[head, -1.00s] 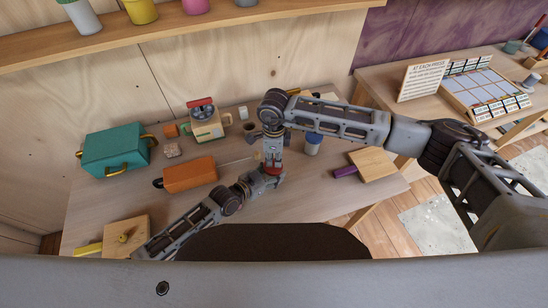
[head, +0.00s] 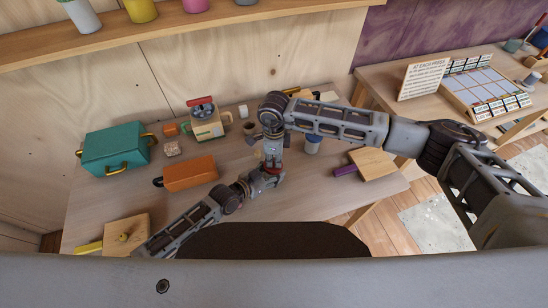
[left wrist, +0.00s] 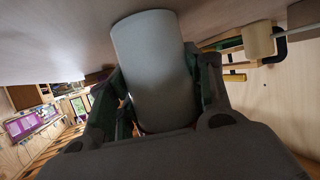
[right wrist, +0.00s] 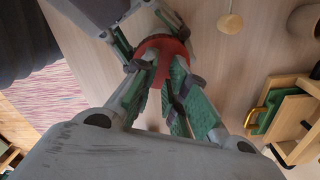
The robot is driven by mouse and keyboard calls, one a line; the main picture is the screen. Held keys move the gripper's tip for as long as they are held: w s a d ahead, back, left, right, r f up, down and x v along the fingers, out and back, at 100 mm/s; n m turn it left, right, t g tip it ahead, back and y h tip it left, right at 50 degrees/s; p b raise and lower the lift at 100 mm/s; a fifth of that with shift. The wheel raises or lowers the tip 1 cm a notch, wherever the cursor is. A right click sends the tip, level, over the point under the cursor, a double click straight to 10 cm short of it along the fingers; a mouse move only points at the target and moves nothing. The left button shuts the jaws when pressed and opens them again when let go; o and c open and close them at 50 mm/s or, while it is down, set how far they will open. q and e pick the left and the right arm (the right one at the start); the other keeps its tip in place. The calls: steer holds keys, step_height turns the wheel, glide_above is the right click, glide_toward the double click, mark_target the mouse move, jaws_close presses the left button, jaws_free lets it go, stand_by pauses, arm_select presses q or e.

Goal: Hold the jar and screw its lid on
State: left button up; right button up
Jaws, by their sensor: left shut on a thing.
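The jar (left wrist: 152,65) is a plain pale grey cylinder, seen in the left wrist view between the fingers of my left gripper (left wrist: 160,110). The gripper is shut on it, and the jar's far end is at the tabletop. The red lid (right wrist: 160,45) shows in the right wrist view, at the fingertips of my right gripper (right wrist: 165,68), beside my left gripper. The fingers lie on either side of part of the lid; whether they press on it is unclear. In the head view the jar is hidden behind my grippers. How the lid sits on the jar is hidden.
Free tabletop lies in front of the orange box.

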steer(key=shift+f, duration=0.3)
stand_by(0.4)
steer(key=shift+r, duration=2.05)
steer(key=o, duration=1.4)
steer(key=shift+a+r+n, duration=0.15)
steer(key=shift+r+n, duration=0.1)
steer(key=shift+n, duration=0.65)
steer(key=shift+o, duration=0.2)
steer(key=n, duration=0.1)
steer(key=r+n, duration=0.1)
steer(key=n, duration=0.1)
steer(key=shift+s+a+n, duration=0.1)
steer(key=shift+n, duration=0.2)
steer(key=shift+r+n, duration=0.35)
steer(key=shift+n, duration=0.6)
steer(key=shift+r+n, duration=0.3)
steer(key=shift+n, duration=0.65)
